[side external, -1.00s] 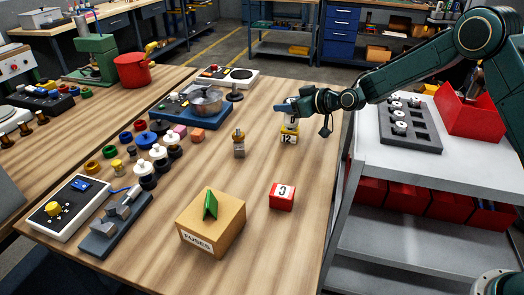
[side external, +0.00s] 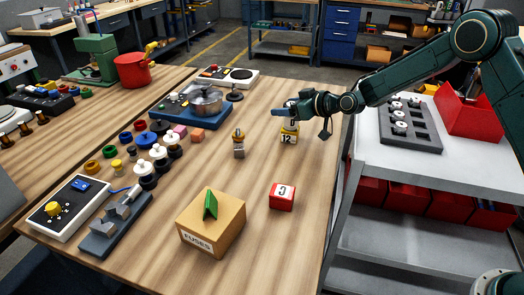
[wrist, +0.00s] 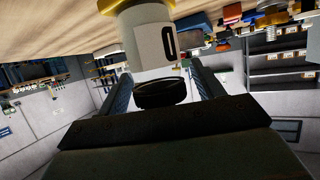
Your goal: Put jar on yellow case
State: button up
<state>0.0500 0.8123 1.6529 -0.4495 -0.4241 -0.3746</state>
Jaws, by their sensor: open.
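The jar (side external: 292,123) is upright on top of the case, partly hidden by my gripper in the side view. In the wrist view the jar (wrist: 155,42) is a pale cylinder with a 0 label and a black lid (wrist: 160,93); some yellow shows at its far end. My gripper (wrist: 163,90) is open, with one finger on each side of the lid and visible gaps. In the side view my gripper (side external: 284,113) is level with the jar's top.
A small metal part (side external: 239,144) stands left of the case. The table right of the FUSES box is mostly clear.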

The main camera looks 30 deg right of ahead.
jog(key=shift+r, duration=0.1)
jog(key=v, duration=1.2)
jog(key=shift+r, duration=0.1)
dwell(0.5)
jog(key=s+r+g+h, duration=0.1)
jog(key=s+r+g, duration=0.1)
jog(key=s+r, duration=0.5)
jog(key=s+r+g+h, duration=0.1)
jog(key=s+r+g, duration=0.15)
jog(key=s, duration=0.75)
jog(key=s+d+m+g+h, duration=0.2)
jog(key=s+d+m+h, duration=0.1)
jog(key=s, duration=1.9)
jog(key=shift+r+m, duration=0.3)
jog(key=shift+m, duration=0.4)
jog(key=shift+s+g, duration=0.1)
jog(key=shift+g, duration=0.15)
